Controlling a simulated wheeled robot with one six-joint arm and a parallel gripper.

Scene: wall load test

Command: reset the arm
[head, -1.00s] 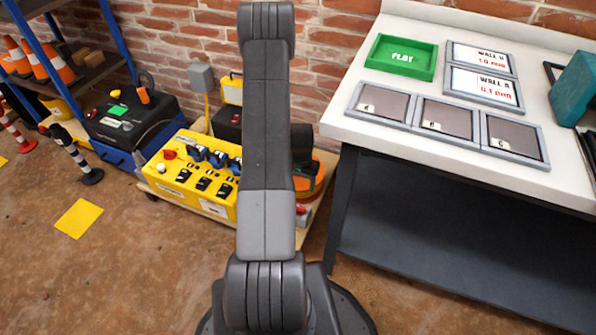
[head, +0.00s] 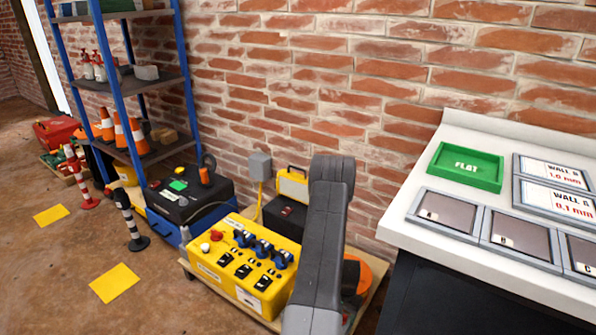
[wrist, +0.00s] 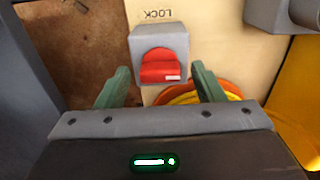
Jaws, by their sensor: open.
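My gripper (wrist: 160,92) shows in the wrist view with its two green fingers apart and nothing held between them. Beyond the fingers is a grey block with a red switch (wrist: 160,66), on a pale board (wrist: 215,35) marked LOCK. The red switch sits between the fingertips in the picture; I cannot tell how far off it is. In the head view my dark grey arm rises in the lower middle and bends down behind itself, so my gripper is hidden there.
A yellow control box (head: 245,270) stands on a low wooden pallet left of my arm. Blue shelving (head: 112,75), cones and striped posts are at the left. Floor is open at lower left.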

